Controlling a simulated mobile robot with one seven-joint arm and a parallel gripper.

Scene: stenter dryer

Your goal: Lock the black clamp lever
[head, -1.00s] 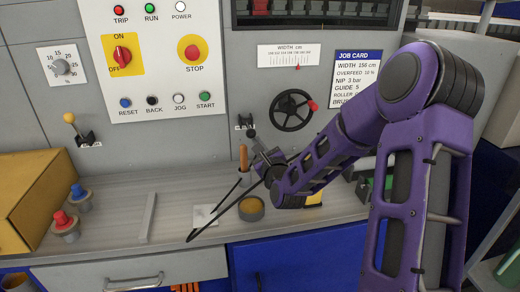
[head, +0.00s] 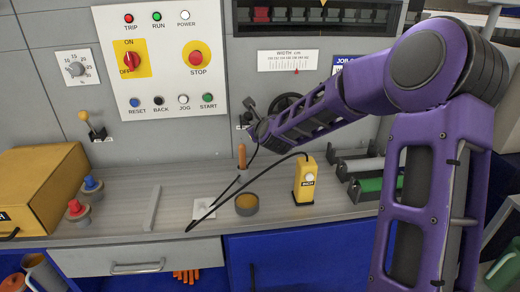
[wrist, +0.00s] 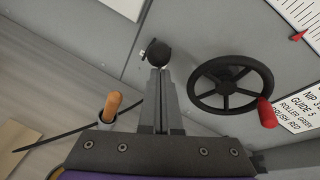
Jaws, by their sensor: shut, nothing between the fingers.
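The black clamp lever shows its round black knob (wrist: 158,54) in the wrist view, at the upper middle against the grey panel. My gripper (wrist: 160,74) is shut, its two grey fingers side by side and empty. The fingertips appear right at the knob; I cannot tell whether they touch it. The fingers and gripper body hide much of the lever. In the head view, the clamp area at the panel's lower middle is mostly covered by the end of my arm, so the lever's angle is unclear.
A black handwheel (wrist: 231,84) with a red grip sits just right of my fingers. Below are a wooden handle (head: 242,157), a round dish (head: 246,210) and a yellow device (head: 304,183) on the bench (head: 120,200). A black cable loops across in front.

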